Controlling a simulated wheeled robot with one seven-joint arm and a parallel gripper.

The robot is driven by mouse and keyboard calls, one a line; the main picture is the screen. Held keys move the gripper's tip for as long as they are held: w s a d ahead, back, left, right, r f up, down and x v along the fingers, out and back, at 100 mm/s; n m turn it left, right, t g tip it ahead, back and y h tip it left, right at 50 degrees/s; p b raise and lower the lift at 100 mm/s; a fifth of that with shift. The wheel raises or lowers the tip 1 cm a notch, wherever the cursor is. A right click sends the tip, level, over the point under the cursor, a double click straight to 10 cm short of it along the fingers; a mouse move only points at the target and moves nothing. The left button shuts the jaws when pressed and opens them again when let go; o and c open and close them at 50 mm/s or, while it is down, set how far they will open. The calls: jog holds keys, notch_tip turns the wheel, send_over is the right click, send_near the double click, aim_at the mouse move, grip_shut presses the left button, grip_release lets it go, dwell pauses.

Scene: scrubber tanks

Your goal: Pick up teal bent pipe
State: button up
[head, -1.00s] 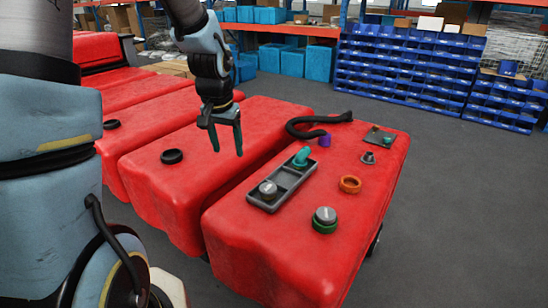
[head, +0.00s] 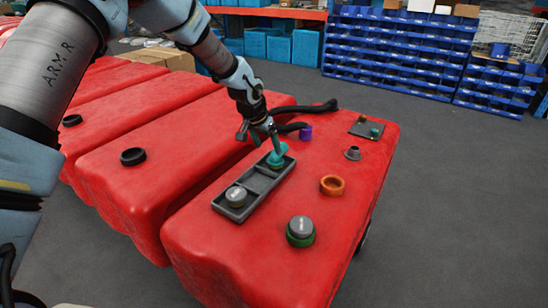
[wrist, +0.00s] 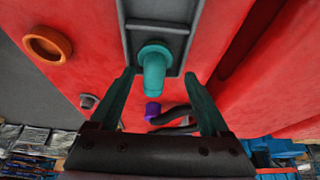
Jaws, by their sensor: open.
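The teal bent pipe (head: 277,154) stands in the far compartment of a dark grey tray (head: 222,212) on the nearest red tank. In the wrist view the pipe (wrist: 154,68) shows its round flange and its bent end, which points toward my gripper. My gripper (head: 271,139) is just above and beside the pipe in the head view. In the wrist view my gripper (wrist: 160,85) is open, with one finger on each side of the pipe's bent end and a gap on both sides. The fingers partly cover the pipe in the head view.
A grey cap (head: 236,196) sits in the tray's near compartment. A green-based grey cap (head: 300,231), an orange ring (head: 332,185), a small grey cone (head: 353,153), a purple piece (head: 305,132) and a black hose (head: 318,107) lie around the tray on the red tank (head: 205,255).

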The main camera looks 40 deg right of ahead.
aim_at(273, 152)
jog(key=p+x, duration=0.1)
jog(key=x, duration=0.1)
jog(key=d+p+x, duration=0.1)
jog(key=x, duration=0.2)
jog(key=shift+s+r+p, duration=0.2)
jog(key=shift+s+p, duration=0.1)
jog(key=shift+d+f, duration=0.1)
jog(key=shift+f, duration=0.25)
grip_shut()
